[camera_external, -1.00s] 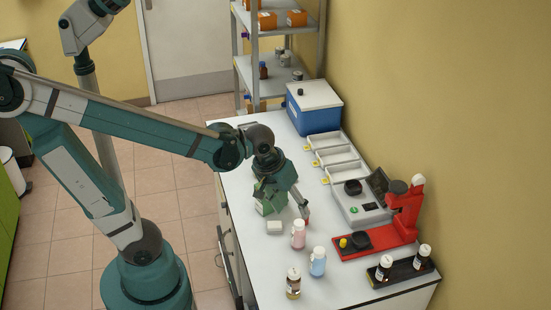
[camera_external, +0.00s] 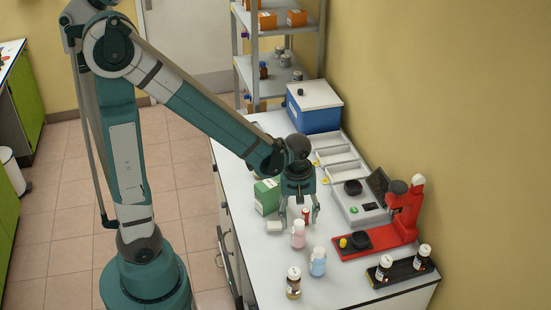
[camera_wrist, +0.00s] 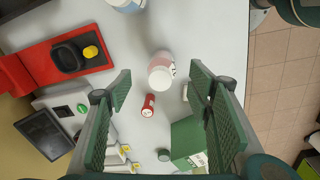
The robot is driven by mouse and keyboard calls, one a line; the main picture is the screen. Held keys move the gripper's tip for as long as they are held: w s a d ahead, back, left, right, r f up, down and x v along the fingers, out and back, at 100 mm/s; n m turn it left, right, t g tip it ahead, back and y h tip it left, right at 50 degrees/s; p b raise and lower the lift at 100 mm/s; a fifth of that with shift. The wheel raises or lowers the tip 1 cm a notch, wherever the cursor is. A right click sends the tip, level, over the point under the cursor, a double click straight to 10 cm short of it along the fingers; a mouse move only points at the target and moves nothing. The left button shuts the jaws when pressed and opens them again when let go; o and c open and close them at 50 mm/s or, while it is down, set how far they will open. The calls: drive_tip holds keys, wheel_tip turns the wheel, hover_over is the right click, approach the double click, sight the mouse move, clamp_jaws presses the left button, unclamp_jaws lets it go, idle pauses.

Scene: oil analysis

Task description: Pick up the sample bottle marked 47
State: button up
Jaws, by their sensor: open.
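Several bottles stand on the white bench, and I cannot read the number 47 on any. A brown bottle with a white cap (camera_external: 293,283) stands near the front edge. Two more brown bottles, a left one (camera_external: 384,268) and a right one (camera_external: 422,257), stand in a black tray (camera_external: 400,272). A pink bottle (camera_external: 298,240) and a light blue bottle (camera_external: 318,264) stand upright nearby. My gripper (camera_external: 300,216) is open and empty, pointing down above the bench, behind the pink bottle. In the wrist view the pink bottle (camera_wrist: 163,80) and a small red cylinder (camera_wrist: 148,106) appear between the fingers.
A green box (camera_external: 266,197) and a small white block (camera_external: 274,226) lie left of my gripper. A red stand (camera_external: 375,241), a grey instrument (camera_external: 361,210) and white trays (camera_external: 337,158) line the wall side. A blue cooler (camera_external: 315,118) stands behind.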

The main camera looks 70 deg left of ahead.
sight(299, 223)
drive_tip(key=shift+w+a+f+n+g, duration=0.15)
drive_tip(key=shift+a+f+n, duration=0.1)
drive_tip(key=shift+f, duration=0.25)
drive_tip(key=shift+a+f+n+g, duration=0.1)
drive_tip(key=shift+f+n, duration=0.2)
drive_tip(key=shift+f, duration=0.15)
drive_tip(key=shift+w+a+f+n+g, duration=0.15)
drive_tip(key=shift+a+f+n, duration=0.1)
drive_tip(key=shift+f, duration=0.25)
drive_tip(key=shift+s, duration=0.1)
drive_tip(key=shift+f, duration=1.25)
drive_tip(key=shift+f, duration=0.1)
drive_tip(key=shift+f, duration=2.5)
drive_tip(key=shift+c, duration=0.7)
drive_tip(key=c, duration=0.9)
